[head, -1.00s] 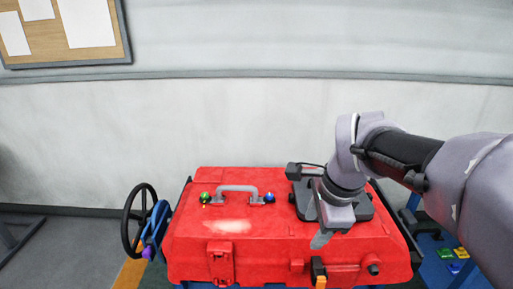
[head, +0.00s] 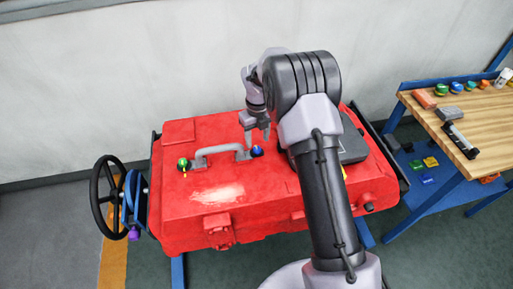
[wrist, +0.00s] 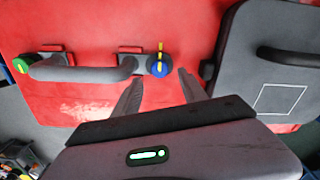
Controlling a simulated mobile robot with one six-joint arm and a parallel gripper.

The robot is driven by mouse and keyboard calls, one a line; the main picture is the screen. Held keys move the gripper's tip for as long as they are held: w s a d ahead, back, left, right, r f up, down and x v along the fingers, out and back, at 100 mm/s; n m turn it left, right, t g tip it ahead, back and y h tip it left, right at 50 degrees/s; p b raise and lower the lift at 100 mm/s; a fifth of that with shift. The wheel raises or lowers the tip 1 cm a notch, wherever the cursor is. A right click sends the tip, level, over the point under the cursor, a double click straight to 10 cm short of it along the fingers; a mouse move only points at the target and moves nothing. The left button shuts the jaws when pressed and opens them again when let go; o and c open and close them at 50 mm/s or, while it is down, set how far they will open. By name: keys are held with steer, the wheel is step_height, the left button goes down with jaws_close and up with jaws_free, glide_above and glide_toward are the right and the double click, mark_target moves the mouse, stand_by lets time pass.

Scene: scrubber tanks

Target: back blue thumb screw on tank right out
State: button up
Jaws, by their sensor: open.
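The blue thumb screw (head: 256,151) sits on top of the red tank (head: 185,213), at the right end of a grey handle (head: 222,152). In the wrist view the blue screw (wrist: 159,66) shows a yellow bar across its top. A green thumb screw (head: 183,164) is at the handle's left end. My gripper (head: 257,138) is above the tank, close to the blue screw. In the wrist view my gripper (wrist: 160,80) has its two fingers apart, with the blue screw showing between and just beyond their tips. Nothing is held.
A dark grey lid (wrist: 270,60) lies to the right of the blue screw. A black handwheel (head: 107,195) stands off the tank's left side. A wooden workbench (head: 480,125) with several small parts is at the right.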

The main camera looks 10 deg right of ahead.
mark_target(257, 148)
step_height(257, 148, down, 4)
steer(key=shift+f+b, duration=0.25)
steer(key=shift+b, duration=0.1)
jaws_close()
steer(key=shift+n, duration=0.3)
